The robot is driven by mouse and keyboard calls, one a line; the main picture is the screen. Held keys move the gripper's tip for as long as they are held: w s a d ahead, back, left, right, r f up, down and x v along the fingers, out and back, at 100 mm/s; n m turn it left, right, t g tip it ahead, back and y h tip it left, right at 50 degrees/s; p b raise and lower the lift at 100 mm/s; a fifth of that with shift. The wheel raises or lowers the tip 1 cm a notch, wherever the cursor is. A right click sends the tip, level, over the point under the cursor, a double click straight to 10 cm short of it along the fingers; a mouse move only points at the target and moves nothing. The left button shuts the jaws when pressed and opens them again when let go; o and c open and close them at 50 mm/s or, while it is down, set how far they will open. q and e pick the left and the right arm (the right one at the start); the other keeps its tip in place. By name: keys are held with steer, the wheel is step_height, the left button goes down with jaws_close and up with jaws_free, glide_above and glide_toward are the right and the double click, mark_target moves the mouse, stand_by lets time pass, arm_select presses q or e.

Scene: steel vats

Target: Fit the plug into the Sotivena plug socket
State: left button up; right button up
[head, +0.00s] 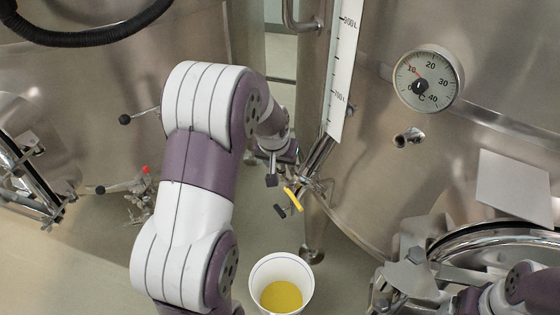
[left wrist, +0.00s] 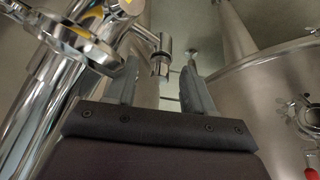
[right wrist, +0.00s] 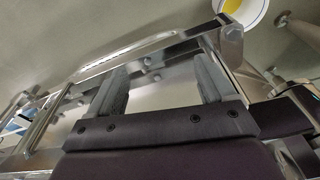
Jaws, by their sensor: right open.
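My left gripper (head: 277,172) is by a steel valve with a yellow handle (head: 293,198) at the foot of the right-hand vat. In the left wrist view its fingers (left wrist: 160,72) are open with a gap. A small metal spout with a dark ring (left wrist: 160,58) shows between and beyond the fingertips, seemingly untouched. My right gripper (right wrist: 162,78) is open and empty, over a steel frame. I cannot make out a loose plug or a socket marked Sotivena in any view; I cannot tell whether the spout is either.
A white bucket with yellow liquid (head: 256,268) stands on the floor below the valve. The right-hand vat (head: 375,165) carries a round dial (head: 428,80) and a level scale (head: 343,70). A left-hand vat has a red-tipped valve (head: 146,171). A steel frame (right wrist: 150,50) lies close to my right gripper.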

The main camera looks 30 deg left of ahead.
arm_select(q)
steer(key=v, duration=1.2)
steer(key=shift+s+r, duration=0.15)
steer(key=shift+r, duration=0.2)
